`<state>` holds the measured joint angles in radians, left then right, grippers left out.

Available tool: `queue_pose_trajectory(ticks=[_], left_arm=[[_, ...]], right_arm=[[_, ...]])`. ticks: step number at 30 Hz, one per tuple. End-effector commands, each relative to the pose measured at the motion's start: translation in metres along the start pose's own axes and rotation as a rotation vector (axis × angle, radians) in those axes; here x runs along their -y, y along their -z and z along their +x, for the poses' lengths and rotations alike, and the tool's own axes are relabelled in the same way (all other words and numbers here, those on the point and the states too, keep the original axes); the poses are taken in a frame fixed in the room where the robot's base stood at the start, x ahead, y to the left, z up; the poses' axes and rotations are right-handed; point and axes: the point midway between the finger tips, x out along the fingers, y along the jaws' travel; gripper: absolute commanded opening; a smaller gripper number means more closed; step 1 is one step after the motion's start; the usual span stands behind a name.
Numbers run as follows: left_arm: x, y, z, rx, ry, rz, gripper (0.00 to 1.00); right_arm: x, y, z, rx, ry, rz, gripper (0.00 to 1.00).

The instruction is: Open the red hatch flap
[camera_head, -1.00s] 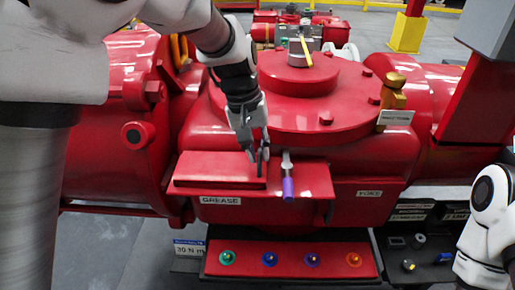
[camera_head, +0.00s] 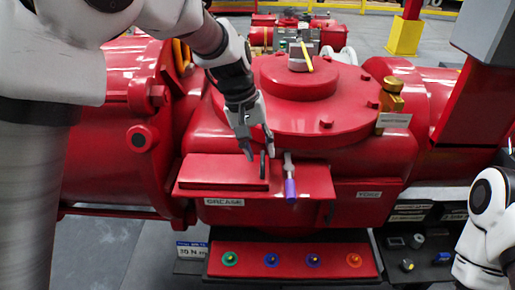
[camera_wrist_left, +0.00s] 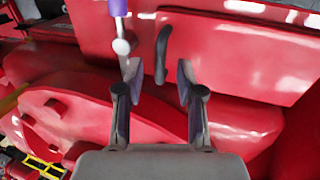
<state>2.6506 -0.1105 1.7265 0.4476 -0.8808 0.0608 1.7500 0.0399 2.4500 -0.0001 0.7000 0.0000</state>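The red hatch flap (camera_head: 222,171) lies flat on the red ledge above the GREASE label. A black handle (camera_head: 263,165) stands at its right end. My left gripper (camera_head: 259,151) is at this handle, coming down from behind. In the left wrist view the gripper (camera_wrist_left: 157,82) is open and empty, its two fingers apart. The handle (camera_wrist_left: 162,55) stands just ahead of the gap between them, and the flap (camera_wrist_left: 235,45) extends to the right. Contact with the handle cannot be made out. My right gripper is out of view; only part of that arm shows at lower right.
A purple-handled tool (camera_head: 290,188) stands on the ledge just right of the handle; it is close to the left finger in the wrist view (camera_wrist_left: 118,8). The large red round cover (camera_head: 310,110) rises behind. A panel with coloured knobs (camera_head: 292,261) is below.

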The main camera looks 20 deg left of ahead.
Motion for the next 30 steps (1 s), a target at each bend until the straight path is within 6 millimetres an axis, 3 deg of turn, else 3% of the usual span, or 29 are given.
queue_pose_trajectory(ticks=[8,18,21,30], left_arm=[[-0.001,0.001,-0.012,-0.001,-0.002,-0.001,0.37],[-0.001,0.003,-0.093,-0.002,-0.001,0.0,0.37],[-0.001,0.003,-0.109,0.0,-0.001,0.0,0.37],[-0.001,0.003,-0.118,0.003,0.002,-0.001,0.37]], right_arm=[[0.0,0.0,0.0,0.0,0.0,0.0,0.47],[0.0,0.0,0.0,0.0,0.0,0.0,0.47],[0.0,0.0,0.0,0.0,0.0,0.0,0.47],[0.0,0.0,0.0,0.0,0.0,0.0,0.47]])
